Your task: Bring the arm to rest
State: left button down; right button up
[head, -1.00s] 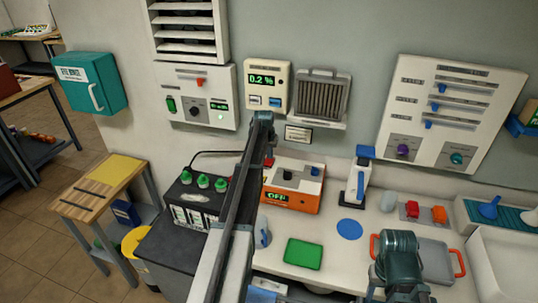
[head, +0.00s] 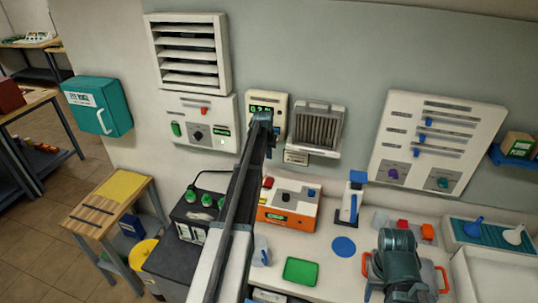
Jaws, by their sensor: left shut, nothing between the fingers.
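My left arm reaches up from the bottom middle in the head view, across the counter and in front of the wall. Its left gripper (head: 270,152) is small and dark at the far end, shut and empty. It shows in front of the wall between the cream display unit (head: 254,100) and the grey ribbed unit (head: 316,128). The arm's end covers part of the display unit. I cannot tell how far the gripper is from the wall. Part of my right arm shows folded at the lower right; its gripper does not show.
An orange charger (head: 287,221) and a dark battery with green caps (head: 187,226) flank the left arm. A green tray (head: 300,271), a blue disc (head: 344,247) and a blue-and-white stand (head: 351,205) are on the counter. A slider panel (head: 437,145) hangs at right.

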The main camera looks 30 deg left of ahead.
dwell(0.5)
pick_arm(q)
jog(key=s+d+f+m+g, duration=0.1)
jog(key=s+d+m+g, duration=0.2)
jog(key=s+d, duration=2.75)
jog(key=s+d+f+m+b, duration=0.1)
jog(key=s+d+f+b, duration=0.2)
jog(key=d+f+b, duration=0.2)
jog(key=s+d+f+m+g+b, duration=0.1)
jog(key=s+d+f+m+b, duration=0.1)
jog(key=d+f+b, duration=0.4)
notch_tip(320, 180, down, 4)
jog(key=s+b, duration=0.1)
jog(key=b, duration=0.2)
jog(key=shift+s+d+b, duration=0.2)
jog(key=shift+s+b, duration=0.2)
jog(key=shift+r, duration=0.1)
